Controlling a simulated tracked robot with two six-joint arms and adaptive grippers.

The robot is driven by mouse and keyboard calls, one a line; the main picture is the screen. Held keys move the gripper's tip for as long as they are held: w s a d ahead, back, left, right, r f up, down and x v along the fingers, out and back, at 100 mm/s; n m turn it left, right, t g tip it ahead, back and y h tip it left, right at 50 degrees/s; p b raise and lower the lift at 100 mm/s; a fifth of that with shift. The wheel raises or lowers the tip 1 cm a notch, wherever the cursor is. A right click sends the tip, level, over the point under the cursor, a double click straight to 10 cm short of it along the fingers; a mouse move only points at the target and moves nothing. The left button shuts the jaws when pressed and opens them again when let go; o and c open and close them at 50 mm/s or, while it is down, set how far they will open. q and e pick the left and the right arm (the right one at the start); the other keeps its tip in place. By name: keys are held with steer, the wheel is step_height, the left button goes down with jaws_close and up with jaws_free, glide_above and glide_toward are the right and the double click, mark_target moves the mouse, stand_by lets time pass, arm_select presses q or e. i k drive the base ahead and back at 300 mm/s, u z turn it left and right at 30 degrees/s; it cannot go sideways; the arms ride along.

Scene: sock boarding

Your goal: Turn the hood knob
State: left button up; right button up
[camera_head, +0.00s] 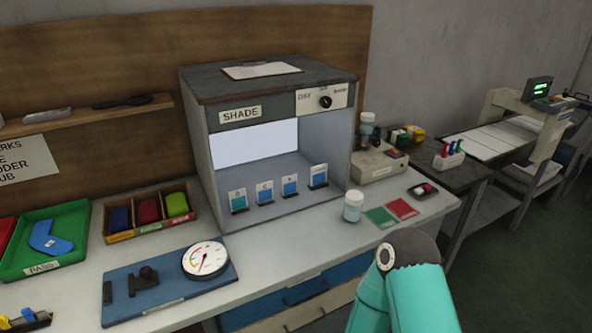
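The hood (203,141) is a grey box with an open front and a sign reading SHADE, standing on the long bench. Its black round knob (325,101) sits on a cream plate (310,107) at the upper right of the front. Small words are printed around the knob, too small to read surely. Which way the knob points is not clear. My teal arm with a dark joint rises at the lower right, below and apart from the hood. Neither of my grippers shows.
Several colour cards stand in the hood. A lidded jar (353,206), green and red swatches (402,208) and a beige device (377,163) are to its right. A dial gauge (205,260), a divided box (151,217) and a green tray (47,240) are left on the bench.

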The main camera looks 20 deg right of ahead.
mark_target(326, 102)
steer(key=u, duration=0.95)
steer(key=k, duration=1.1)
steer(key=u, duration=0.5)
steer(key=i, duration=0.15)
steer(key=z, duration=2)
steer(key=i, duration=0.85)
